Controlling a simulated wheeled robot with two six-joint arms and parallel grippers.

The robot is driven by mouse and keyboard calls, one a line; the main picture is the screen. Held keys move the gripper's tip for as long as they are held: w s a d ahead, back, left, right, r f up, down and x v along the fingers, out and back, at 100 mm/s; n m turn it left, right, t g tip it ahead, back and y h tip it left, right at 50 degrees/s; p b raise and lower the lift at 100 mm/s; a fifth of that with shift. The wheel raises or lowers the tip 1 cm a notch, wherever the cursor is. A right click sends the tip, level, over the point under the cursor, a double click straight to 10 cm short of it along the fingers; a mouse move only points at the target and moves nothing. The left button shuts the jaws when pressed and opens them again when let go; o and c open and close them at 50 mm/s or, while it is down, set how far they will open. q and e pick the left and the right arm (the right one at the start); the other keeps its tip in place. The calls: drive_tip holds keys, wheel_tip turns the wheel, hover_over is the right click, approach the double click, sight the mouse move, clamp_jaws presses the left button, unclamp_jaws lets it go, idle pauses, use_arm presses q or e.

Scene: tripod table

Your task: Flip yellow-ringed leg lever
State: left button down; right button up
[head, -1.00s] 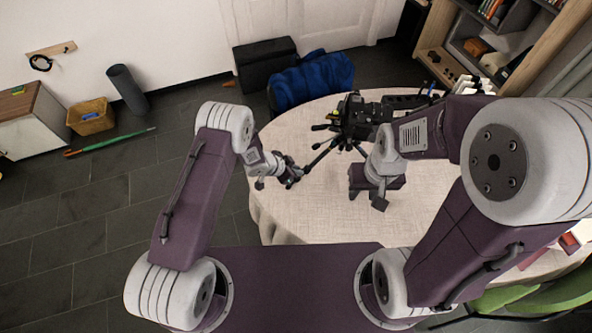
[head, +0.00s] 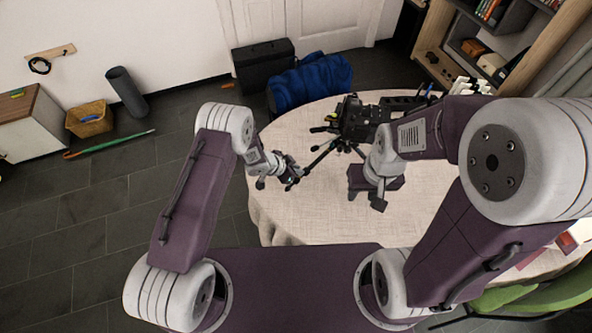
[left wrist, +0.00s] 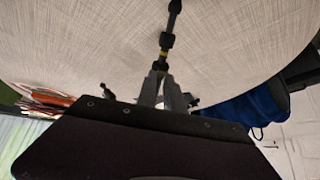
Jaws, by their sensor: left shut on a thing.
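A black tripod (head: 345,143) carrying a dark camera stands on the round table, with its legs spread. In the left wrist view, one black leg (left wrist: 170,22) runs down from the top to my gripper and has a yellow ring (left wrist: 163,53) just beyond the fingertips. My left gripper (head: 293,176) is at the end of the leg that points to the left. Its fingers (left wrist: 162,76) are shut on the leg's lever area below the ring. The lever itself is mostly hidden between the fingers, and its position cannot be told. My right gripper (head: 378,198) hangs over the table, right of the leg, its jaws unclear.
The table (head: 300,222) has a pale cloth and is clear in front of the tripod. A blue bag (head: 312,80) and a black box (head: 263,62) stand on the floor behind it. Shelves (head: 455,50) rise at the back right.

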use_arm(q)
drive_tip(key=shift+w+d+r, duration=0.25)
drive_tip(key=shift+d+r, duration=0.25)
idle(0.7)
drive_tip(key=c, duration=2.1)
unclamp_jaws()
drive_tip(key=shift+o, duration=0.9)
drive_tip(key=shift+p+v, duration=0.85)
drive_tip(key=shift+p, duration=0.1)
drive_tip(key=p+v, duration=0.3)
drive_tip(key=v, duration=0.1)
drive_tip(key=shift+s+a, duration=0.15)
